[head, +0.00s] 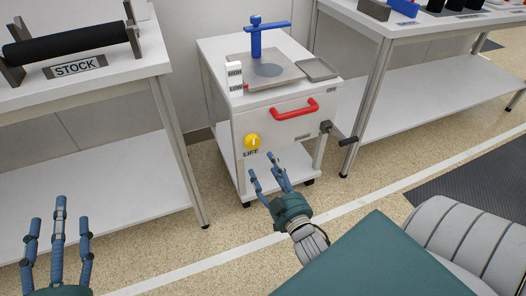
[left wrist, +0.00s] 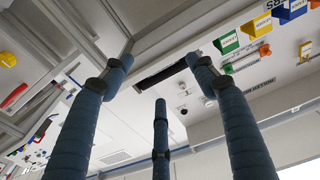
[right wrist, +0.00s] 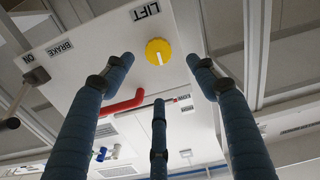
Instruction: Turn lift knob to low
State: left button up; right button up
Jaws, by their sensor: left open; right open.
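The yellow round lift knob (head: 252,142) is on the front panel of the white cart, above the label LIFT. It also shows in the right wrist view (right wrist: 158,52), with a white pointer line across it. A HIGH/LOW sign (head: 235,78) stands on the cart's top left edge, with a small red marker beside LOW. My right gripper (head: 269,178) is open and empty, in front of the cart and a little below and right of the knob, apart from it. My left gripper (head: 58,215) is open and empty at the lower left, away from the cart.
A red handle (head: 295,109) sits right of the knob on the cart's front. A dark brake lever (head: 340,134) sticks out at the cart's right. A STOCK table (head: 100,85) with a black roll stands left. Another table (head: 400,28) stands right. The floor between is clear.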

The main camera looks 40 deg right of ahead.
aim_at(253, 145)
pick_arm(q)
jog(key=s+a+f+g+y+p, duration=0.1)
jog(key=s+f+g, duration=0.15)
jog(key=f, duration=0.35)
jog(key=s+a+f+g+y+p, duration=0.1)
jog(key=a+f+g, duration=0.1)
jog(key=f+g, duration=0.3)
pick_arm(e)
jog(key=w+m, duration=0.2)
jog(key=w+d+m+b, duration=0.1)
jog(key=w, duration=0.1)
jog(key=w+m, duration=0.2)
jog(key=shift+w+d+f+m+b, duration=0.25)
jog(key=shift+d+m+b, duration=0.05)
jog(key=shift+d+b, duration=0.05)
jog(key=b+x, duration=0.1)
jog(key=x, duration=0.3)
jog(key=shift+w+d, duration=0.1)
jog(key=shift+w, duration=0.15)
pick_arm(q)
jog(key=w+d+r+t+h, duration=0.2)
jog(key=r+t, duration=0.6)
jog(key=r, duration=0.5)
jog(key=shift+w+d+r+t, duration=0.35)
jog(key=shift+w+d, duration=0.3)
pick_arm(e)
jog(key=shift+w, duration=0.3)
jog(key=c, duration=1.1)
